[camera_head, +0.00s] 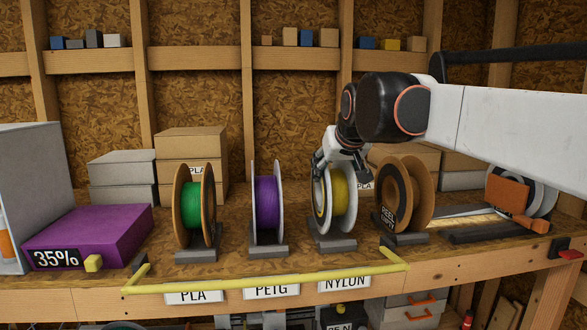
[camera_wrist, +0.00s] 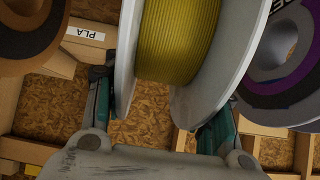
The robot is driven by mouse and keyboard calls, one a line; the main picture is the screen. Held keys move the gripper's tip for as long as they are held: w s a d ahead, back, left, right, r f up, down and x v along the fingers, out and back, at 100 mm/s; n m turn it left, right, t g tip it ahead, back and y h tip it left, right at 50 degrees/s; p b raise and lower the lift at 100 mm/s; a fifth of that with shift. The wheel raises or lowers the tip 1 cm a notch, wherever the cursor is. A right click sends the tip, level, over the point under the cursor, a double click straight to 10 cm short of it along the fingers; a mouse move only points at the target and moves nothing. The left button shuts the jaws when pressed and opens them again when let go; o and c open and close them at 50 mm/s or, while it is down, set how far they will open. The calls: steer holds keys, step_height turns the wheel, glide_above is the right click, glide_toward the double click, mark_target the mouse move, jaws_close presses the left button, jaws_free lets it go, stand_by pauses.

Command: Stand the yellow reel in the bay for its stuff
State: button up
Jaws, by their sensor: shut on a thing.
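The yellow reel (camera_head: 340,196) has white flanges and yellow filament. In the head view it is upright at the third grey cradle (camera_head: 333,243), behind the NYLON label (camera_head: 344,283). I cannot tell whether it rests fully in the cradle. The PLA label (camera_head: 193,297) and PETG label (camera_head: 271,291) mark the bays to the left.
A green reel (camera_head: 194,205) and a purple reel (camera_head: 267,203) stand to the left. A brown reel marked empty (camera_head: 418,195) stands close on the right. A purple box (camera_head: 95,233) sits far left. Cardboard boxes (camera_head: 191,146) stand behind. A yellow rail (camera_head: 265,281) runs along the front edge.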

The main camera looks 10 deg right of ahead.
steer(key=shift+f+b, duration=0.5)
steer(key=shift+f, duration=0.25)
stand_by(0.4)
steer(key=o, duration=1.6)
steer(key=shift+o, duration=0.2)
steer(key=o, duration=0.6)
steer(key=shift+s, duration=0.1)
steer(key=v, duration=1.2)
